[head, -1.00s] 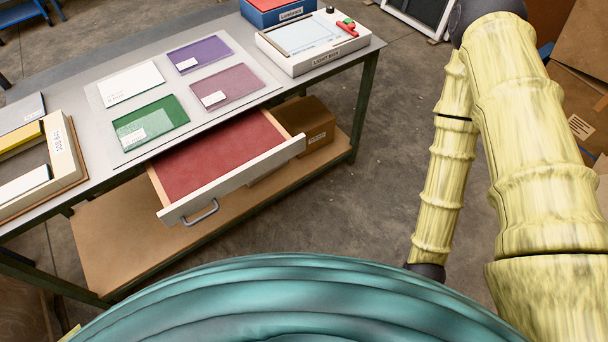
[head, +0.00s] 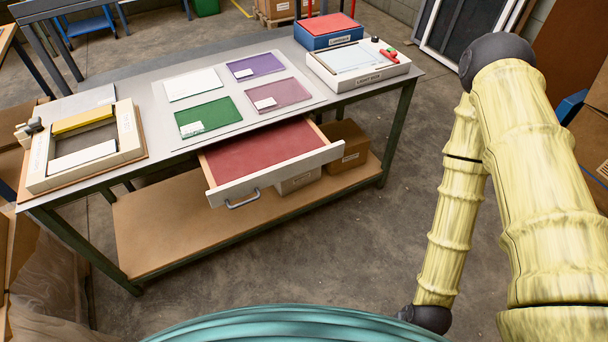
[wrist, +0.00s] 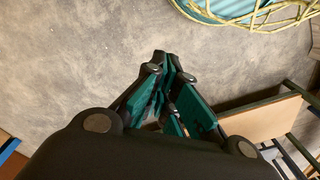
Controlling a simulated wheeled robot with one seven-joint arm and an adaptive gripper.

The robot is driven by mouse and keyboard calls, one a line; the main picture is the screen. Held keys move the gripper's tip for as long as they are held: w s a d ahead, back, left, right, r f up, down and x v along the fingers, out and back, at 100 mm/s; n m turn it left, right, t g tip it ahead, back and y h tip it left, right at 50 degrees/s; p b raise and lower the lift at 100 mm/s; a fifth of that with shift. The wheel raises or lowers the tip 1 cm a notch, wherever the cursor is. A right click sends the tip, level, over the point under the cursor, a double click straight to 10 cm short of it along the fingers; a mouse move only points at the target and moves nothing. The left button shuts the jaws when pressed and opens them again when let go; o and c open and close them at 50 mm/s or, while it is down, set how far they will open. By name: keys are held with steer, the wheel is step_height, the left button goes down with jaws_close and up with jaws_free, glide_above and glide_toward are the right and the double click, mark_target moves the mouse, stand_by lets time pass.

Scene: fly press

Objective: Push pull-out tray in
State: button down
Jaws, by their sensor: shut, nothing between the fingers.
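The pull-out tray (head: 262,155) is a shallow drawer with a red lining, a pale front and a grey handle (head: 242,200). It stands pulled out from under the grey tabletop in the head view, and nothing lies in it. My gripper (wrist: 165,62) shows in the wrist view, dark with green parts, its fingers together and empty over the bare floor. It is apart from the tray. The gripper is not in the head view, where only my yellow arm shows at the right.
The worktable (head: 340,112) bears coloured sheets, a light box (head: 358,68), a blue box (head: 328,38) and a framed holder (head: 62,160). A brown carton (head: 346,148) stands on the lower shelf (head: 165,235) behind the tray. The floor before the table is clear.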

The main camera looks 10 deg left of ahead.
steer(key=w+a+f+m+t+y+b, duration=0.2)
steer(key=w+a+f+t+y+b, duration=0.15)
steer(key=w+a+b, duration=0.35)
steer(key=m+t+y+b, duration=0.75)
steer(key=t+b, duration=0.35)
steer(key=b, duration=0.2)
glide_toward(315, 162)
steer(key=shift+m+h, duration=0.35)
steer(key=shift+h, duration=0.15)
steer(key=x, duration=0.2)
steer(key=p+x, duration=0.1)
steer(key=x, duration=0.1)
steer(key=p+x, duration=0.1)
steer(key=x, duration=0.2)
steer(key=shift+s+a+r, duration=0.1)
steer(key=shift+a+r, duration=0.2)
